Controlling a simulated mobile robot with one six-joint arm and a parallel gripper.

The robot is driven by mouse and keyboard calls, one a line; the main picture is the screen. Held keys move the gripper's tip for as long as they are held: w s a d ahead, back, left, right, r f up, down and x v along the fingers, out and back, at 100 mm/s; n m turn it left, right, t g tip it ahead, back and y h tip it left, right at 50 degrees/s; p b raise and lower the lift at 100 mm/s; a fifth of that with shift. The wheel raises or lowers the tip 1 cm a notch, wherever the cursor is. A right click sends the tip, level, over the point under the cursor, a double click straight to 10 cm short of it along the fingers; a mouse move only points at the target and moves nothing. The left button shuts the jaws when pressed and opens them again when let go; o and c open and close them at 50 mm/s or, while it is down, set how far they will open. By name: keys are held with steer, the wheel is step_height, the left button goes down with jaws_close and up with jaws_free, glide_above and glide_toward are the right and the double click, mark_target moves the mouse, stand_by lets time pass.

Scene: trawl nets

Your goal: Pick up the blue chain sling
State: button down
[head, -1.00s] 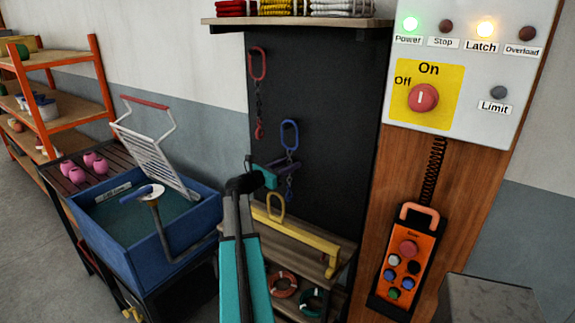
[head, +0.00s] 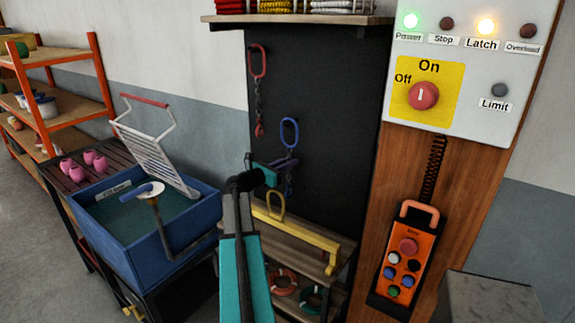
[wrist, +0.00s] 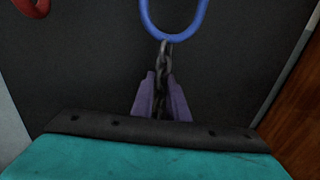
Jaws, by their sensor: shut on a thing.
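The blue chain sling (head: 289,132) hangs upright in front of the black board, its blue oval ring on top and a dark chain below. In the wrist view its ring (wrist: 172,22) is at the top centre, with the chain running down from it between the purple fingers. My gripper (head: 285,162) is shut on the chain just below the ring; it also shows in the wrist view (wrist: 160,98). The lower end of the sling is partly hidden behind my gripper and wrist.
A red chain sling (head: 258,85) hangs to the left on the black board (head: 335,110). A yellow beam with a ring (head: 300,235) lies on a wooden shelf below. A control box (head: 465,75) and orange pendant (head: 405,262) are to the right, a blue basin (head: 150,250) to the left.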

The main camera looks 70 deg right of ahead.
steer(key=shift+r, duration=0.2)
steer(key=r+b+v, duration=0.3)
steer(key=b+v, duration=0.2)
steer(key=v, duration=1.3)
steer(key=shift+r, duration=0.1)
stand_by(0.4)
steer(key=shift+w, duration=0.1)
